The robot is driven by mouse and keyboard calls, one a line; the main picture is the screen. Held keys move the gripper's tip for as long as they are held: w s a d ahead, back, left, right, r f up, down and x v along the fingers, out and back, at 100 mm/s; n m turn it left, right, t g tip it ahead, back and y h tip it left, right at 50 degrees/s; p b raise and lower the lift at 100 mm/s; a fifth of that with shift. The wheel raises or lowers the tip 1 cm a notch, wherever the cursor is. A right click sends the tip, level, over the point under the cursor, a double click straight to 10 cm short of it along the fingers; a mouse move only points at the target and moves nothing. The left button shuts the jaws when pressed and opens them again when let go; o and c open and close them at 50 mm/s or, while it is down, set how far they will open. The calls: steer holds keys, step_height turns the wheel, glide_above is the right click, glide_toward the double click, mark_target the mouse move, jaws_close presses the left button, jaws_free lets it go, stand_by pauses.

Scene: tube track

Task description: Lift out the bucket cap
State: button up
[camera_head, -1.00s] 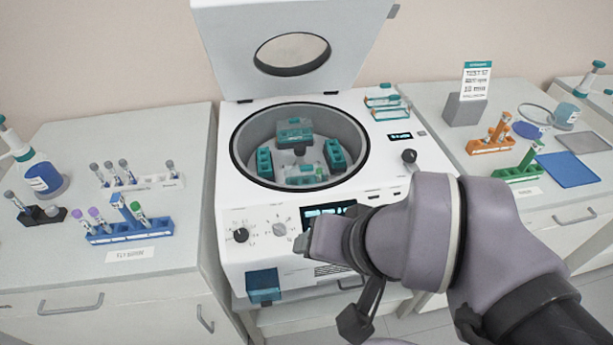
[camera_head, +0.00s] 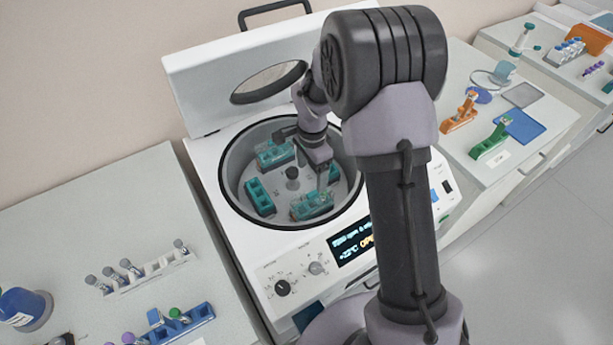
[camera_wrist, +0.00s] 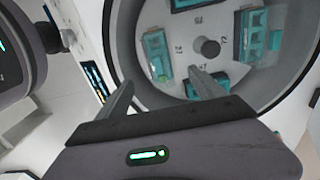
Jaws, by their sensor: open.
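The open centrifuge (camera_head: 229,212) holds teal buckets around a central hub (camera_head: 292,173). The far bucket (camera_head: 274,153) and the near bucket (camera_head: 312,206) seem to have clear caps; the left bucket (camera_head: 261,196) looks uncapped. The right bucket (camera_head: 331,174) is partly hidden by my gripper. My gripper reaches down into the bowl's right side. In the wrist view my gripper (camera_wrist: 163,92) is open, with nothing between its fingers. One finger crosses in front of a bucket, and the hub (camera_wrist: 207,47) shows beyond. I cannot tell whether the fingers touch a bucket.
The raised lid (camera_head: 195,85) stands behind the bowl.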

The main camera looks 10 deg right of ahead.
mark_target(313, 194)
steer(key=f, duration=0.3)
steer(key=f+b, duration=0.1)
steer(key=f, duration=0.3)
steer(key=f+b, duration=0.1)
steer(key=f, duration=0.3)
steer(key=shift+s+d, duration=0.25)
step_height(313, 194, down, 4)
steer(key=shift+w+f+b, duration=0.15)
steer(key=shift+f+b, duration=0.1)
steer(key=shift+b, duration=0.3)
steer(key=shift+r, duration=0.1)
steer(key=shift+c, duration=1.3)
steer(key=c, duration=1.2)
steer(key=shift+o, duration=0.2)
step_height(313, 194, up, 10)
steer(key=shift+r+p, duration=0.1)
steer(key=shift+p, duration=1)
step_height(313, 194, up, 5)
steer(key=p, duration=0.3)
